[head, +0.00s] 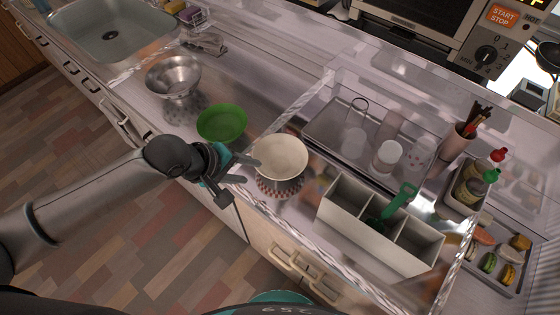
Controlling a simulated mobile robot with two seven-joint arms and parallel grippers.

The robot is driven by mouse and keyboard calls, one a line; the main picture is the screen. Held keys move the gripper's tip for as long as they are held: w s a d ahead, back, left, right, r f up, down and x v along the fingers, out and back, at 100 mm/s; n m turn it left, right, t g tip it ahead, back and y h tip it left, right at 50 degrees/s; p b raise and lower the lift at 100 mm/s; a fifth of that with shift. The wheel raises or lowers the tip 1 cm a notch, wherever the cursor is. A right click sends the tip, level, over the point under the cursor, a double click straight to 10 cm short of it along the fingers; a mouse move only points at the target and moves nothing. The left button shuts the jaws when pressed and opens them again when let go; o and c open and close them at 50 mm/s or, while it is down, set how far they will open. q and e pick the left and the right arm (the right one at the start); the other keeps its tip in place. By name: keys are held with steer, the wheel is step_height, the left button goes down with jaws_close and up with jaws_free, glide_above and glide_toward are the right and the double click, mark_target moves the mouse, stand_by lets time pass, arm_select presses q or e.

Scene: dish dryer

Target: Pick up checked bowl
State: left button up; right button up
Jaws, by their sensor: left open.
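The checked bowl (281,158) stands upright on the counter near its front edge, cream inside. A red and dark checked pattern shows below its rim. My left gripper (250,169) comes in from the left. It is open, with its fingers close to the left side of the bowl's rim; I cannot tell whether they touch it. The bowl looks empty. My right gripper is not in view.
A green bowl (222,122) and a metal bowl (174,76) stand to the left. A white divided box (330,203) with a green-handled tool stands to the right. Behind is a clear tray (322,122) with glasses. A sink (112,30) is at the far left.

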mark_target(260, 171)
arm_select(q)
steer(key=x, duration=0.3)
steer(key=shift+w+f+b, duration=0.1)
steer(key=shift+f+b, duration=0.05)
steer(key=shift+b, duration=0.2)
steer(key=shift+w+a+b+x, duration=0.15)
steer(key=shift+b+x, duration=0.3)
steer(key=shift+x, duration=0.9)
steer(key=shift+w+a+b+x, duration=0.15)
steer(key=shift+b+x, duration=0.3)
steer(key=shift+x, duration=0.9)
jaws_close()
